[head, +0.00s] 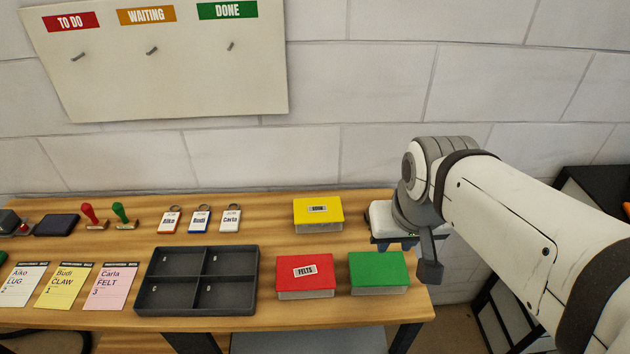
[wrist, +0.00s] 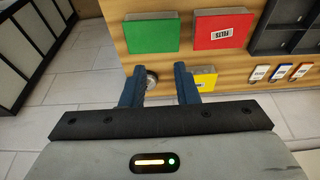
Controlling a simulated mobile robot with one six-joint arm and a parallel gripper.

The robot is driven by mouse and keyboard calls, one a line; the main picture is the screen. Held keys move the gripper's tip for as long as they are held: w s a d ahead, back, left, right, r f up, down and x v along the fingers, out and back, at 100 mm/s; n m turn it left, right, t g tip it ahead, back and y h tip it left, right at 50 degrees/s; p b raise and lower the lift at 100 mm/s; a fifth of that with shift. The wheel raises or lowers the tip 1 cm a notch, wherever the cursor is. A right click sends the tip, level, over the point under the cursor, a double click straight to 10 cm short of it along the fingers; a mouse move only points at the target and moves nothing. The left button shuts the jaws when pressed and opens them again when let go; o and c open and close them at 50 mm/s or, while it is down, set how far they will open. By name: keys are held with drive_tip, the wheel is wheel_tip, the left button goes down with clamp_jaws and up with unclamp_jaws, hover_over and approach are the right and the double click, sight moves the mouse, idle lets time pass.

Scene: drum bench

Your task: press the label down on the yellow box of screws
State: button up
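The yellow box (head: 318,217) stands at the back of the bench, to the left of my gripper. My gripper (head: 397,246) is over the right end of the bench, apart from the yellow box. In the wrist view my gripper (wrist: 160,75) has its two blue fingers spread, with nothing held between them.
A red box (head: 304,287) labelled FELTS and a green box (head: 379,286) without a visible label stand in front. A dark divided tray (head: 195,306), key tags (head: 200,219), stamps (head: 124,215) and cards (head: 64,286) lie left. A small round object (wrist: 152,78) shows near the left finger.

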drive_tip(key=shift+n+g, duration=0.3)
drive_tip(key=shift+g, duration=0.2)
drive_tip(key=w, duration=0.3)
drive_tip(key=w+a+r, duration=0.1)
drive_tip(key=w, duration=0.2)
drive_tip(key=w+a, duration=0.1)
drive_tip(key=w, duration=0.2)
drive_tip(key=shift+r+p, duration=0.35)
drive_tip(key=shift+p, duration=0.05)
drive_tip(key=c, duration=0.5)
drive_tip(key=shift+g, duration=0.4)
drive_tip(key=w, duration=0.2)
drive_tip(key=w+a, duration=0.1)
drive_tip(key=w, duration=0.1)
drive_tip(key=w+a, duration=0.1)
drive_tip(key=shift+w+f, duration=0.25)
drive_tip(key=shift+w, duration=0.15)
clamp_jaws()
drive_tip(key=n+g+b, duration=0.1)
drive_tip(key=g+b, duration=0.1)
drive_tip(key=b, duration=0.1)
hover_over(317, 209)
drive_tip(key=shift+f, duration=7.95)
